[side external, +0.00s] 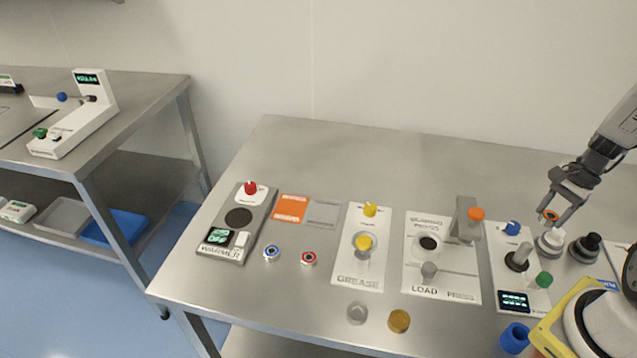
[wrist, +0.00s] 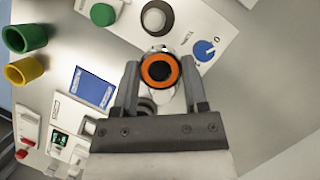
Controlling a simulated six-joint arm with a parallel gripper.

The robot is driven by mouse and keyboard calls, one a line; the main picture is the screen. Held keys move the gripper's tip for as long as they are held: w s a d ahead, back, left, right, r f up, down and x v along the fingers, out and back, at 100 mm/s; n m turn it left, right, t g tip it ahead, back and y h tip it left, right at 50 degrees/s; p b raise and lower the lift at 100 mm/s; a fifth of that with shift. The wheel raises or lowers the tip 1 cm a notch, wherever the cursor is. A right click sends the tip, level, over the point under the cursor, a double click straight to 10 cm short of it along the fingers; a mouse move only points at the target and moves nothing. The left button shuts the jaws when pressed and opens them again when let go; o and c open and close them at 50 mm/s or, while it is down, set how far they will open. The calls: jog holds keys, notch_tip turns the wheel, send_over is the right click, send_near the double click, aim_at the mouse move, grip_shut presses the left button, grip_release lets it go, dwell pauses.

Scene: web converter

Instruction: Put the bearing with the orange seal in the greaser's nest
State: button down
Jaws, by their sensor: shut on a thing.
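My gripper (side external: 557,210) is at the far right of the bench in the side view, shut on the bearing with the orange seal (side external: 550,215). In the wrist view, the bearing (wrist: 159,71) sits between the two fingertips, its orange ring around a dark centre facing the camera. It is held just above a white round post (side external: 550,241); I cannot tell whether they touch. The greaser (side external: 358,274), a white plate marked GREASE, lies near the bench's middle, well left of my gripper. It has a yellow knob (side external: 370,209) and a yellow-topped part (side external: 364,242); its nest is not clearly visible.
Bearings with blue (side external: 271,253) and red (side external: 309,258) seals lie left of the greaser. The warmer (side external: 238,220) is farther left. The press plate (side external: 440,285), with its tall column, and a panel with knobs (side external: 514,300) stand between greaser and gripper. The back of the bench is clear.

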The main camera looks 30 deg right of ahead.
jog(key=shift+w+a+r+n, duration=0.1)
jog(key=shift+w+a+n, duration=0.2)
jog(key=shift+w+n, duration=0.3)
jog(key=w+a+r+n+g+h, duration=0.2)
jog(key=w+a+n, duration=0.6)
jog(key=n, duration=0.1)
jog(key=w+a+r+n+g+h, duration=0.2)
jog(key=w+a+n+g, duration=0.1)
jog(key=w+a+n, duration=0.6)
jog(key=shift+w+r, duration=0.2)
jog(key=shift+w, duration=0.1)
